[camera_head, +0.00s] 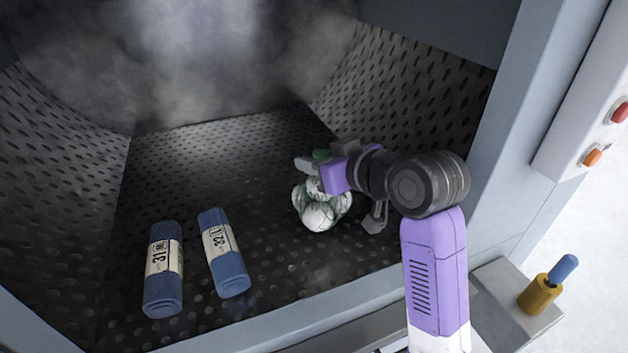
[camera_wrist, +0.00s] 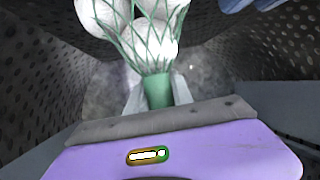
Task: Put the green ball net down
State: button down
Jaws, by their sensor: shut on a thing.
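The green ball net (camera_head: 320,208) holds several white balls and is inside the washer chamber, right of its middle. In the wrist view the net (camera_wrist: 135,35) spreads from a green neck (camera_wrist: 157,91) between my fingers. My gripper (camera_head: 318,163) is shut on that neck, with the balls hanging below it in the head view. I cannot tell whether the balls touch the chamber floor.
Two blue rolls with white labels, one marked 31 (camera_head: 163,268) and one marked 32 (camera_head: 224,252), lie on the perforated chamber floor (camera_head: 200,165) at left. Haze fills the back.

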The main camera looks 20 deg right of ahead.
jog(key=shift+f, duration=2.4)
jog(key=shift+f, duration=0.15)
jog(key=c, duration=1.1)
grip_release()
jog(key=v, duration=1.2)
jog(key=shift+b, duration=0.3)
